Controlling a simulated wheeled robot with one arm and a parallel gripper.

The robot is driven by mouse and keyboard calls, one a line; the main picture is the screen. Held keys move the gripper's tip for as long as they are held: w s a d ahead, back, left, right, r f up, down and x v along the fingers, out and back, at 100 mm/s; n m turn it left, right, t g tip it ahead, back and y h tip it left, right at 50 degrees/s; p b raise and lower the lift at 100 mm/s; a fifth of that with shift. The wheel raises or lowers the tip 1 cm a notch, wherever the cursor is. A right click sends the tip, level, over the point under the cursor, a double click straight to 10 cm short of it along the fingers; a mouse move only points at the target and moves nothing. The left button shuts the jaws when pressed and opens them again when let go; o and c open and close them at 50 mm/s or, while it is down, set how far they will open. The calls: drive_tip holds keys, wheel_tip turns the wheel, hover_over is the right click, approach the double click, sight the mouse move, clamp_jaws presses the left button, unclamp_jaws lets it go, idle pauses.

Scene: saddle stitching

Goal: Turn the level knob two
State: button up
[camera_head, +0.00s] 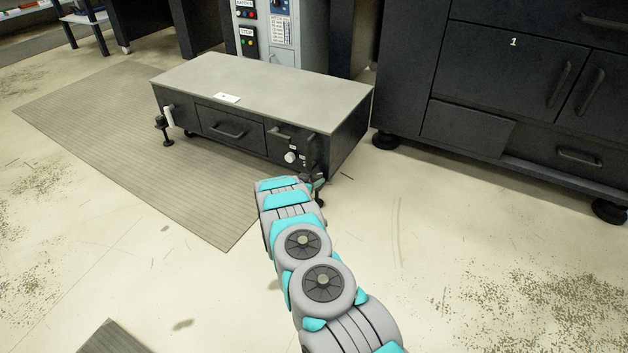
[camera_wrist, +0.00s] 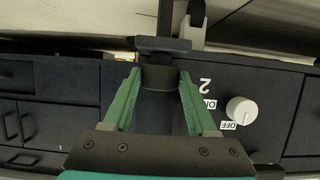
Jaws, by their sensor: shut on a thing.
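The black level knob (camera_wrist: 160,78) sits beside a white "2" label on the dark front of the low cabinet (camera_wrist: 70,80). My gripper (camera_wrist: 159,74) has its two green fingers on either side of this knob and is shut on it. A dark flat plate and post show just above the knob in the wrist view. In the head view my arm reaches the cabinet's front right corner, and the arm mostly hides the gripper and knob there.
A white ON/OFF knob (camera_wrist: 242,110) sits close to the right finger; it also shows in the head view (camera_head: 291,157). The cabinet top (camera_head: 265,80) is nearly bare. A large dark cabinet (camera_head: 500,90) stands at right. The floor around my arm is open.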

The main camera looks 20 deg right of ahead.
drive_tip(key=o, duration=1.1)
drive_tip(key=v, duration=0.7)
drive_tip(key=shift+s+a+r, duration=0.2)
drive_tip(key=shift+a+r, duration=0.05)
